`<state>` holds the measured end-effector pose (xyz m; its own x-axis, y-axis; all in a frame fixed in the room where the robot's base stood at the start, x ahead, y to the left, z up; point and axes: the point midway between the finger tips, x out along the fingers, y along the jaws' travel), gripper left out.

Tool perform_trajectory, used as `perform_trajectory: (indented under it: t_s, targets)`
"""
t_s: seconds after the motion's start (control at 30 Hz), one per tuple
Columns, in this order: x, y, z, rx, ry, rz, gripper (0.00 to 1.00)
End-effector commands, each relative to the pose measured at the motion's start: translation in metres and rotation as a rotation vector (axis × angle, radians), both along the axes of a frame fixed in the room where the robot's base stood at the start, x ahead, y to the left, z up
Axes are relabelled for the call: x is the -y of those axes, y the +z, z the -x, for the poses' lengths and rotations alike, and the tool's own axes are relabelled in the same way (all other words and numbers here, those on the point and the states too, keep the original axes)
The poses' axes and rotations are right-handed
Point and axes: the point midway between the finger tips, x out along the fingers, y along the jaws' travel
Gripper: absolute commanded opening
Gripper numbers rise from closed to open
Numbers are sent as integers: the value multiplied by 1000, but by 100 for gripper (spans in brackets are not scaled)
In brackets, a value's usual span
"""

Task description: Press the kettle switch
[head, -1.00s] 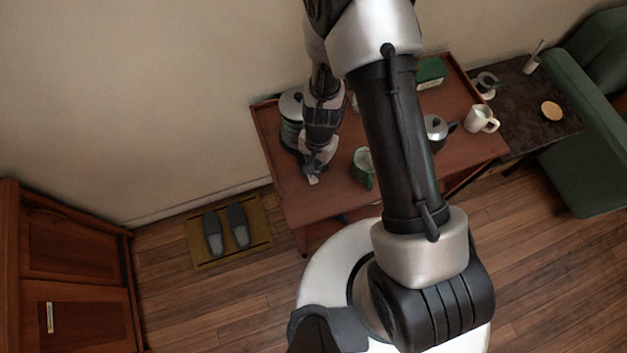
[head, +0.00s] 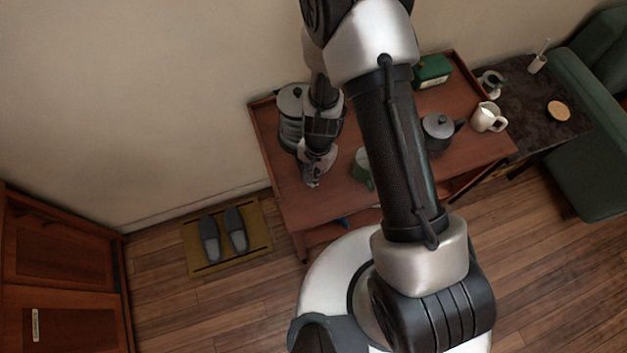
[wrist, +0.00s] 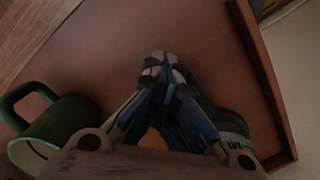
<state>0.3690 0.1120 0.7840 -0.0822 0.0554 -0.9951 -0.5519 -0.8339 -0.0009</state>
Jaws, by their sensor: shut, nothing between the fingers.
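The kettle (head: 291,104) appears to be the grey, round, lidded vessel at the left end of the reddish-brown table (head: 292,206). Its right side is partly hidden by my arm, and I cannot make out its switch. My gripper (head: 312,184) points down over the table, in front of the kettle and a little to its right in the head view. In the wrist view my gripper (wrist: 161,64) has its fingertips together with nothing between them. A dark, banded round object (wrist: 232,124), perhaps the kettle's lower part, shows partly behind the right finger.
A grey teapot (head: 438,130), a white pitcher (head: 488,117) and a green box (head: 433,71) stand further right. The table has a raised rim (wrist: 262,65). Bare tabletop lies ahead of the fingertips.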

Motion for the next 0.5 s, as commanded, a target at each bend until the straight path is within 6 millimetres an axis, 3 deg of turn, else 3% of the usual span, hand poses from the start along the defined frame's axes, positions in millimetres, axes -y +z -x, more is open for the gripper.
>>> perform_trajectory:
  t_s: [0.17,0.4,0.5]
  targets:
    - [2,3,-2,-1,-1,1,0]
    - [17,15,-24,0,-2,0,0]
    - [17,12,-25,-1,0,0,0]
